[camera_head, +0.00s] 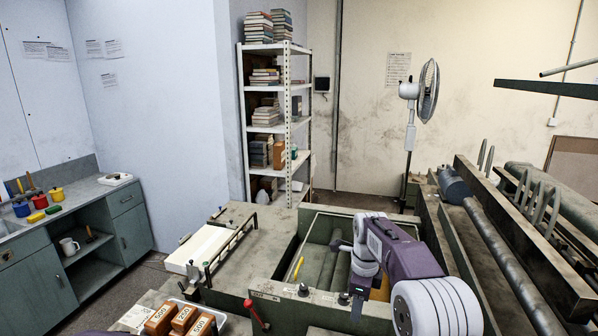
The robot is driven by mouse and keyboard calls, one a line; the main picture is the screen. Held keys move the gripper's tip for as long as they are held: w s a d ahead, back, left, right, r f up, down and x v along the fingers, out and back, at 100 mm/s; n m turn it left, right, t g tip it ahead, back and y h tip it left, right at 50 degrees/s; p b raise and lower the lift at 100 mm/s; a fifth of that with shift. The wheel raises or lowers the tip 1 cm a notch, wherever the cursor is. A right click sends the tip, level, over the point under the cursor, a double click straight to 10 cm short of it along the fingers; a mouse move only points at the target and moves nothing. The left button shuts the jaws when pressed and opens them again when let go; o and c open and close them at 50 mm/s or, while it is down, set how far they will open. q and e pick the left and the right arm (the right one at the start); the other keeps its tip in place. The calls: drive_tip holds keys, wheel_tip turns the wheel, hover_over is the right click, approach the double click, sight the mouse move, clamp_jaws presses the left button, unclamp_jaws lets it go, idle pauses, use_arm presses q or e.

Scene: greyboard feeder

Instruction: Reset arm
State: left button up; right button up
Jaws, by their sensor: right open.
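My right arm comes in from the lower right, purple and white, bent over the front edge of the green feeder machine (275,302). Its gripper (357,306) points down near the machine's front edge, and the arm partly hides what is behind it. The gripper is open; I see nothing held in it. My left gripper is not in view.
A stack of pale board (200,246) lies on the feeder's left side. Orange-brown labelled blocks (185,318) sit in a tray at the bottom. A red-knobbed lever (255,314) stands nearby. Rollers and rails (500,250) fill the right. A shelf (287,130) and fan stand behind.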

use_arm(q)
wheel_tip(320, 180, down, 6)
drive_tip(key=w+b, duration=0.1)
drive_tip(key=b, duration=0.4)
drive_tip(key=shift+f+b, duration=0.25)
drive_tip(key=shift+b, duration=0.1)
use_arm(e)
drive_tip(key=s+d+f+n, duration=0.1)
drive_tip(key=s+f+n, duration=0.6)
drive_tip(key=s+n, duration=0.4)
drive_tip(key=s+d+f+n, duration=0.1)
drive_tip(key=s+f+n, duration=0.6)
drive_tip(key=s+n, duration=0.4)
drive_tip(key=shift+s+d+f, duration=0.15)
drive_tip(key=shift+s+f, duration=0.05)
drive_tip(key=shift+s, duration=0.7)
drive_tip(key=shift+s, duration=0.1)
